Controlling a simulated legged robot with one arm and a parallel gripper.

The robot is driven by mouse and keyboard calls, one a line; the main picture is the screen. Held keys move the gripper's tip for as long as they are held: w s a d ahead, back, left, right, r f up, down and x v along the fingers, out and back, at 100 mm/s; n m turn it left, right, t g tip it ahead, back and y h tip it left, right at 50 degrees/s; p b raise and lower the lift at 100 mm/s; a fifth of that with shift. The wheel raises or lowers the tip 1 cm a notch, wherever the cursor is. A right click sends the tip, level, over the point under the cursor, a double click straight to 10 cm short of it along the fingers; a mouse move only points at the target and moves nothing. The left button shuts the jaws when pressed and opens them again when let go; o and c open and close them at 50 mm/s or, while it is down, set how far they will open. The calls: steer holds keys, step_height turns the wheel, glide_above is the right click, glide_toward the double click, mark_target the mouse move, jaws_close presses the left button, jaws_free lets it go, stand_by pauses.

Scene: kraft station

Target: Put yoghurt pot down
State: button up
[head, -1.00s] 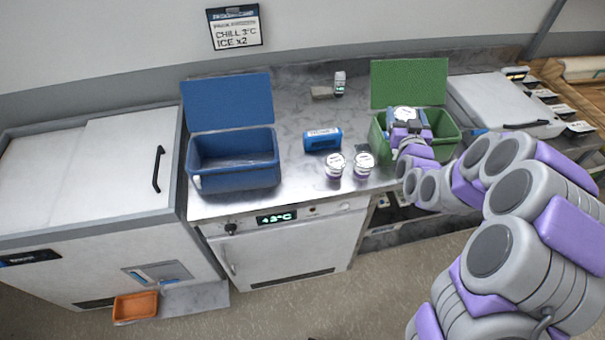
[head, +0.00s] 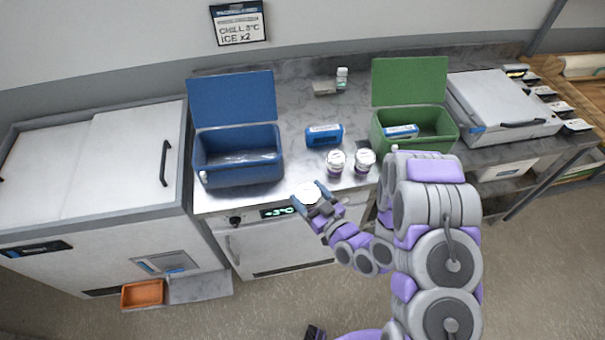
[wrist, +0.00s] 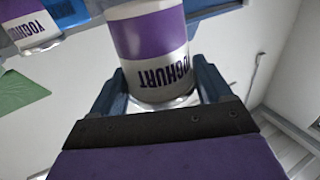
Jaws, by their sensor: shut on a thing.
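My gripper (head: 316,199) is shut on a yoghurt pot (head: 307,193), held at the front edge of the steel counter, above the chiller's display. In the wrist view the held yoghurt pot (wrist: 155,50) is white with a purple band, between the blue fingers. Two more yoghurt pots, a left one (head: 336,162) and a right one (head: 365,160), stand on the counter. Part of another pot (wrist: 32,30) shows at the wrist view's upper left. Whether the held pot touches the counter cannot be told.
An open blue cool box (head: 238,178) stands on the left. An open green box (head: 440,143) on the right holds a blue ice pack (head: 401,131). Another blue ice pack (head: 324,135) lies behind the standing pots. The counter (head: 300,160) is bare right of the blue box.

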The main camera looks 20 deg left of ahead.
mark_target(307, 187)
steer(key=shift+w, duration=0.1)
steer(key=w+b, duration=0.1)
steer(key=b, duration=0.1)
steer(key=w+a+b, duration=0.1)
steer(key=b, duration=0.1)
steer(key=w+f+b, duration=0.1)
steer(key=b, duration=0.1)
steer(key=shift+a, duration=0.4)
steer(key=w+a+f+b, duration=0.1)
steer(key=w+b, duration=0.1)
steer(key=w, duration=0.1)
steer(key=w+a+f+b, duration=0.1)
steer(key=w+a+b, duration=0.1)
steer(key=w+b, duration=0.1)
steer(key=w+a+f+b, duration=0.2)
steer(key=w+b, duration=0.1)
steer(key=w, duration=0.2)
steer(key=shift+w+a, duration=0.1)
steer(key=shift+a, duration=0.05)
steer(key=shift+r, duration=0.15)
steer(key=o, duration=1.1)
